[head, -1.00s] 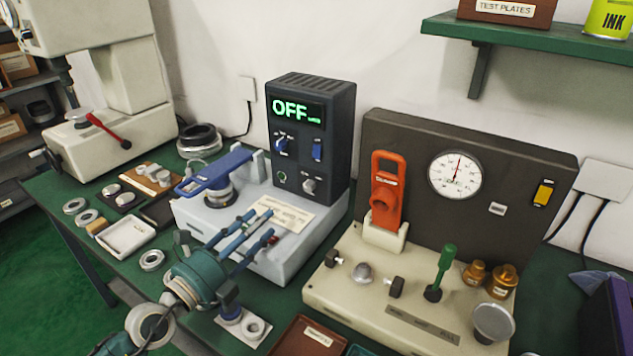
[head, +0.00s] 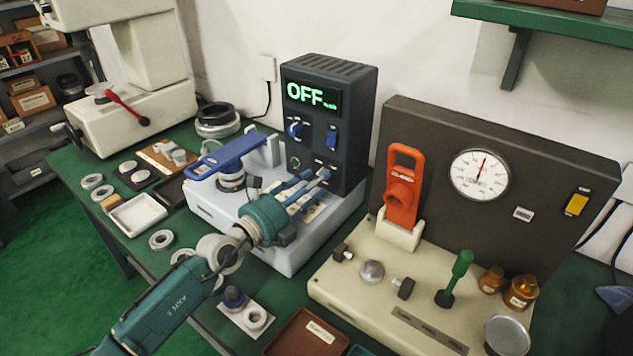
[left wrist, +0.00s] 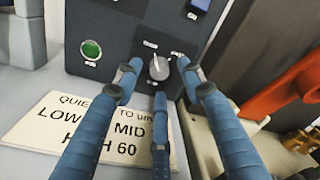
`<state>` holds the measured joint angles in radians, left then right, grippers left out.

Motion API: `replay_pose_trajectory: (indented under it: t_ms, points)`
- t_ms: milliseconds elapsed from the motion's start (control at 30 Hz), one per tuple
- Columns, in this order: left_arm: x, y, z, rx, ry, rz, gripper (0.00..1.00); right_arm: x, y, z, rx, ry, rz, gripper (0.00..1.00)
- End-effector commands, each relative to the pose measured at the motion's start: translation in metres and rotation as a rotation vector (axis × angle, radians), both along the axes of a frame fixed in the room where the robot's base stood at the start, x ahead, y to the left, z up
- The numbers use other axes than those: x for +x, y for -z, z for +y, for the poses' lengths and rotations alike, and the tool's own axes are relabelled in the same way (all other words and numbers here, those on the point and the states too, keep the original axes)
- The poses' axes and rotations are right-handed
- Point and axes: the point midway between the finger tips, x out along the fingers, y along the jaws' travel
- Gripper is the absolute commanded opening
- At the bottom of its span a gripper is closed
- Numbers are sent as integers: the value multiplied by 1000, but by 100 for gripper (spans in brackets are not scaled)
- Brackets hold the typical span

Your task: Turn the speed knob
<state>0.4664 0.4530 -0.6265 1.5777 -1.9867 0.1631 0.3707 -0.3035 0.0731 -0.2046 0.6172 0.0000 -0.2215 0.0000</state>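The dark control box (head: 352,85) shows green "OFF" on its display. A pale grey knob (left wrist: 159,67) sits low on its front in the left wrist view, its pointer near upright. Its label is too small to read, and in the head view my fingers largely cover it. A blue knob (head: 295,129) sits higher on the panel. My left gripper (head: 312,180) is open in front of the lower knob. In the left wrist view its blue fingers (left wrist: 156,82) are spread around the grey knob with nothing between them; contact cannot be told.
A green button (left wrist: 91,49) is left of the grey knob, and a blue switch (head: 332,138) is above. A printed card (left wrist: 50,128) lies under my fingers. A blue-handled clamp (head: 230,155) is left; a beige gauge unit with an orange lever (head: 402,190) stands close right.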

Motion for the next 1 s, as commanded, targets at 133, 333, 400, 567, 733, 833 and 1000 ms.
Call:
replay_pose_trajectory:
  t_ms: [133, 333, 400, 567, 733, 833, 1000]
  points:
    - [9, 0, -7, 0, 0, 0, 40, 9, 1, -6, -6, 1, -14, 77]
    - [11, 0, -8, 0, -1, -1, 40, 10, 1, -9, -10, 3, -15, 77]
    - [11, 0, -8, 0, -1, -1, 40, 10, 1, -10, -10, 3, -14, 77]
    - [11, 0, -8, 0, 0, 0, 16, 9, 1, -10, -10, 3, -13, 77]
    - [10, 0, -9, 0, 1, 1, 0, 7, 1, -10, -10, 3, -9, 77]
    - [10, 0, -9, 10, 1, -5, 0, 6, 0, -9, -10, 3, -8, 77]
    - [10, 0, -9, 105, 3, -65, 0, 5, -7, -9, -10, 2, -7, 77]
